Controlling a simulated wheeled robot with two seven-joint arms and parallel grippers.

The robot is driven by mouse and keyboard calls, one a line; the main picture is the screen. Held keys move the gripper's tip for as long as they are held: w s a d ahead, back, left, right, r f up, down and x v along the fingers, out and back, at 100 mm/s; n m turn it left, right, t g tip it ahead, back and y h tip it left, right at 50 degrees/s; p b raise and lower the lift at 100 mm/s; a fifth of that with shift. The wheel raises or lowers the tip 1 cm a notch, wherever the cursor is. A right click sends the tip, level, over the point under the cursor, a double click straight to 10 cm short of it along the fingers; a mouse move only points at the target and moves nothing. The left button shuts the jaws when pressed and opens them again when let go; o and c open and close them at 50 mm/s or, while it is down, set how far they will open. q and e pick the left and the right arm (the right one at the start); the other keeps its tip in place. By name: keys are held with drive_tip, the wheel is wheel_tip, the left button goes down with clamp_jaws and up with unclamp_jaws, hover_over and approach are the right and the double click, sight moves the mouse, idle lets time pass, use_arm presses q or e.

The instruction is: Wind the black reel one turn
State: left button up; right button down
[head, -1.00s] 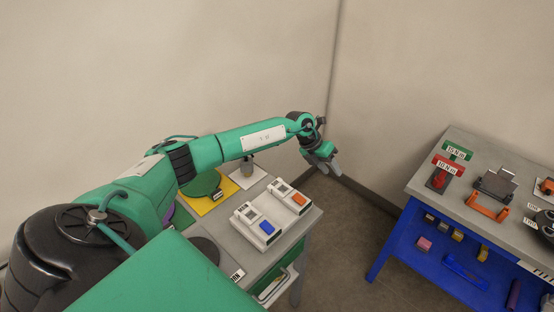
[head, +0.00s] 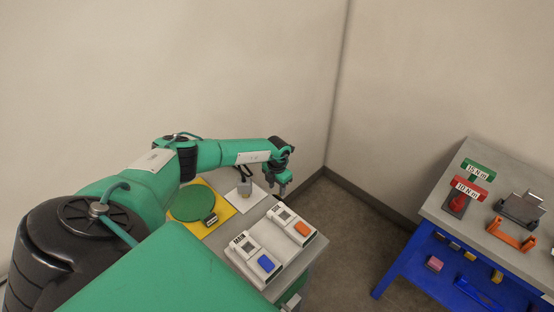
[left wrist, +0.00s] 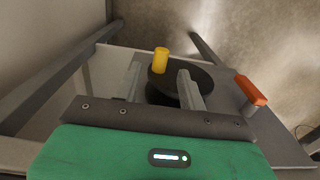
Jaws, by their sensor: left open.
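The black reel (left wrist: 205,82) is a dark disc with an upright yellow knob (left wrist: 160,61) near its rim, seen in the left wrist view. My left gripper (left wrist: 158,76) is open, and its two fingers reach over part of the reel. The yellow knob shows between the fingers; I cannot tell how far below the tips it is, and nothing appears gripped. In the head view my left gripper (head: 283,190) points down at the far end of the cart, beside a white plate (head: 258,196). I cannot make out the reel there. My right gripper is not in view.
An orange-topped lever (left wrist: 252,90) stands right of the reel. The cart holds two white devices with blue (head: 266,263) and orange (head: 302,229) buttons, and a green disc (head: 190,207) on a yellow mat. A blue bench (head: 400,262) stands at right; floor lies between.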

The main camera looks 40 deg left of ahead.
use_arm(q)
wheel_tip(320, 180, down, 3)
drive_tip(key=shift+f, duration=0.8)
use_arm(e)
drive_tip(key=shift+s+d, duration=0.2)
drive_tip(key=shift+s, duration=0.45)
use_arm(q)
clamp_jaws()
drive_tip(key=shift+d, duration=0.1)
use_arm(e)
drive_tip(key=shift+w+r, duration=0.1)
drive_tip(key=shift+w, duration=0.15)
